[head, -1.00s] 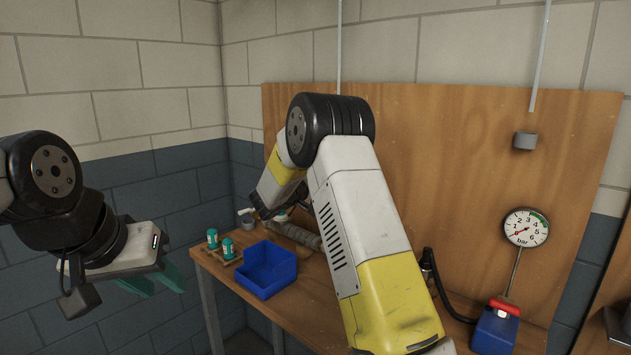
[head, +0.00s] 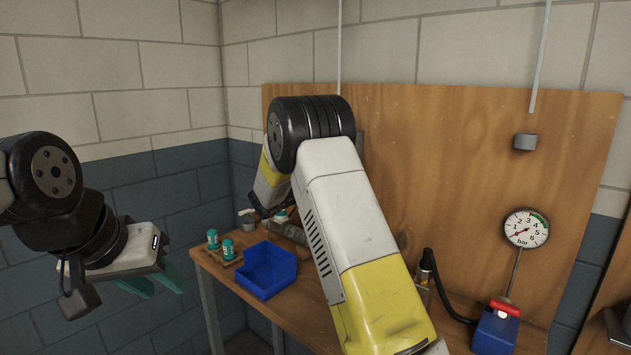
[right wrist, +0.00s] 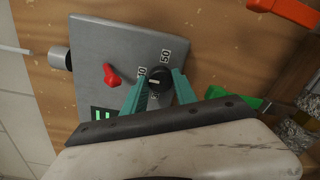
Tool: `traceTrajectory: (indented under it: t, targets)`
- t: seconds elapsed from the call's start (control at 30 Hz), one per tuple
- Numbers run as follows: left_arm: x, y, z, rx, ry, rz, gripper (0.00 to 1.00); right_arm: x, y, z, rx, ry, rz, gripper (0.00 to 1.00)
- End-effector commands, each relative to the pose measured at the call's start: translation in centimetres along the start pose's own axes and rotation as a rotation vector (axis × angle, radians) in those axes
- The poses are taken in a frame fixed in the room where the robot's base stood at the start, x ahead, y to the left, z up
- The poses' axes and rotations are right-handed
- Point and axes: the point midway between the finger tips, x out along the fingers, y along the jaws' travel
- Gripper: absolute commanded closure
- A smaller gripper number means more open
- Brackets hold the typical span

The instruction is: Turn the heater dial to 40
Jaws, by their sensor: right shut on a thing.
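In the right wrist view the heater is a grey box (right wrist: 108,62) with a small black dial (right wrist: 158,79). Printed numbers ring the dial; 50 is readable at its upper edge, while the others are partly hidden or too small to read surely. My right gripper (right wrist: 157,86) is shut on the dial, one green finger on each side. The dial's exact setting is unclear. In the head view my right arm hides the heater and the right gripper. My left gripper (head: 154,283) hangs at the left, empty, its green fingers apart, away from the bench.
The heater also has a red lever (right wrist: 111,75) and a green display (right wrist: 103,114). On the bench are a blue bin (head: 267,270), teal-capped containers (head: 227,248) and a blue pump-like unit (head: 495,331). A pressure gauge (head: 526,228) stands before the wooden backboard (head: 450,150).

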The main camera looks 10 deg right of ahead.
Motion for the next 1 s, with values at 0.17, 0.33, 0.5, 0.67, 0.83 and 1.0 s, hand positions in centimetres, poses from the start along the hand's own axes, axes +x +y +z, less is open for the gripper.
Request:
traceTrajectory:
  t: [0.17, 0.33, 0.5, 0.67, 0.83, 1.0]
  targets:
    - [0.0, 0.0, 0.0, 0.0, 0.0, 0.0, 0.64, -0.11, -0.08, -0.15, -0.013, 0.003, -0.002, 1.0]
    - [0.0, 0.0, 0.0, 0.0, 0.0, 0.0, 0.64, -0.11, -0.09, -0.16, -0.014, 0.003, -0.002, 1.0]
    - [0.0, 0.0, 0.0, 0.0, 0.0, 0.0, 0.64, -0.12, -0.1, -0.17, -0.013, 0.003, -0.002, 0.6]
    - [0.0, 0.0, 0.0, 0.0, 0.0, 0.0, 0.64, -0.08, -0.07, -0.11, -0.013, 0.002, -0.001, 0.44]
    - [0.0, 0.0, 0.0, 0.0, 0.0, 0.0, 0.64, -0.05, -0.04, -0.07, -0.012, 0.001, -0.001, 0.44]
    - [0.0, 0.0, 0.0, 0.0, 0.0, 0.0, 0.64, -0.92, 0.05, -0.13, -0.012, 0.003, 0.0, 0.44]
